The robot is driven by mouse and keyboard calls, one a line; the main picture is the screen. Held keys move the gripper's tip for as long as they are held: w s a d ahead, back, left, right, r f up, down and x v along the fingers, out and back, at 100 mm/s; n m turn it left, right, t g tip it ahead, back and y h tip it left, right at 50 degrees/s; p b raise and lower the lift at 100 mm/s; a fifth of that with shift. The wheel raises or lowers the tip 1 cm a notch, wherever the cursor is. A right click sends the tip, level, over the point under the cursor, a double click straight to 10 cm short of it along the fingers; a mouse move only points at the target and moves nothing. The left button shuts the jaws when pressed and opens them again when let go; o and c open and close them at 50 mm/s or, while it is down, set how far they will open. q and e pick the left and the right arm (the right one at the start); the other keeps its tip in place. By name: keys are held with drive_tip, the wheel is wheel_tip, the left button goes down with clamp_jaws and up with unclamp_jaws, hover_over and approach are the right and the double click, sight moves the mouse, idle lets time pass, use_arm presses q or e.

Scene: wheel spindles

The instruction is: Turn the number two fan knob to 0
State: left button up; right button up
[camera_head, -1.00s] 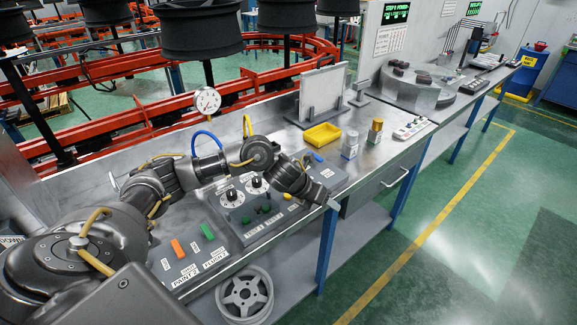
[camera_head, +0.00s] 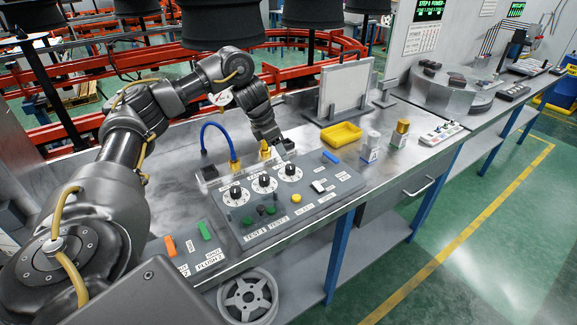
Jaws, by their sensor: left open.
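A grey control panel (camera_head: 325,201) lies on the metal bench. It has three black knobs on white round dials in a row: the left knob (camera_head: 235,192), the middle knob (camera_head: 264,181) and the right knob (camera_head: 290,170). The labels by the knobs are too small to read surely, and their exact settings are hard to tell. My left gripper (camera_head: 285,148) is open and empty, pointing down just behind and above the right knob, apart from it as far as I can see. My right gripper is not in view.
Green buttons (camera_head: 247,220) and a yellow button (camera_head: 296,198) sit in front of the knobs. A second panel (camera_head: 190,254) is at the left. A blue cable (camera_head: 216,124) arches behind. A yellow tray (camera_head: 341,134) and small bottles (camera_head: 370,147) stand to the right.

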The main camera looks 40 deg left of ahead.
sight(290, 166)
use_arm(q)
drive_tip(key=p+x, duration=0.1)
drive_tip(key=x, duration=0.6)
drive_tip(key=shift+w+f, duration=0.1)
drive_tip(key=shift+f, duration=0.25)
drive_tip(key=c, duration=1)
